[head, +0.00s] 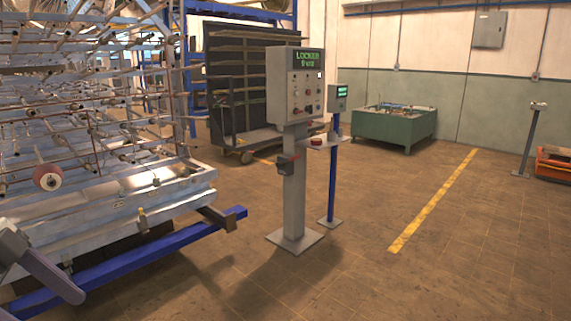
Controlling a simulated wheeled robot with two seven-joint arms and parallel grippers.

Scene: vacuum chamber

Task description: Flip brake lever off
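A grey control console (294,95) stands on a post right of centre, with a green lit display (307,59) that reads "LOCKED" on its top line. A small dark box with a red handle-like part (288,160) is fixed partway up the post. No lever is labelled, and I cannot tell whether this red part is the brake lever. Neither of my grippers can be made out. A grey-purple rounded bar (45,272) comes in at the lower left edge; I cannot tell whether it is part of my arm.
A large metal rack (90,150) with a blue floor beam (130,262) fills the left. A blue post with a small screen (339,97) stands behind the console. A green bin (394,127) is at the back.

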